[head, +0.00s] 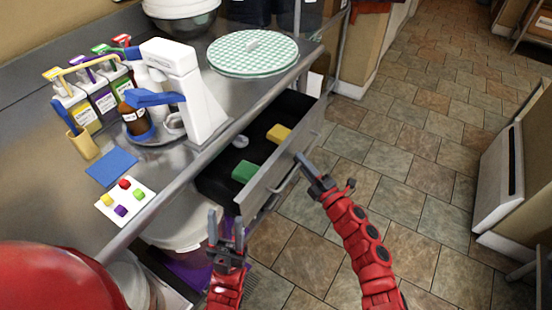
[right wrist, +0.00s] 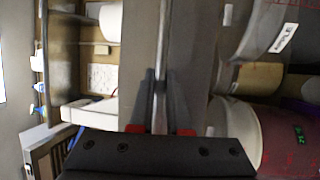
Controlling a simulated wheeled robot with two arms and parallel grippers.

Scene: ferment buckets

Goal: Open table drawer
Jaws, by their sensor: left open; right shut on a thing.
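The table drawer (head: 270,182) is pulled out from under the steel table's edge. Its black inside shows a yellow block (head: 278,134), a green block (head: 245,172) and a small round pale thing (head: 240,141). My right gripper (head: 306,168) is at the drawer front, shut on the metal drawer handle. In the right wrist view the handle (right wrist: 162,60) runs as an upright bar between the two fingers (right wrist: 160,95). My left gripper (head: 226,226) is open and empty, apart from the drawer, near its near end.
The steel table (head: 225,75) holds a white dispenser machine (head: 185,90), several labelled bottles, a green checkered round board (head: 252,52) and a white card (head: 125,200) with coloured cubes. Buckets stand beneath the table. The tiled floor (head: 400,140) at right is clear.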

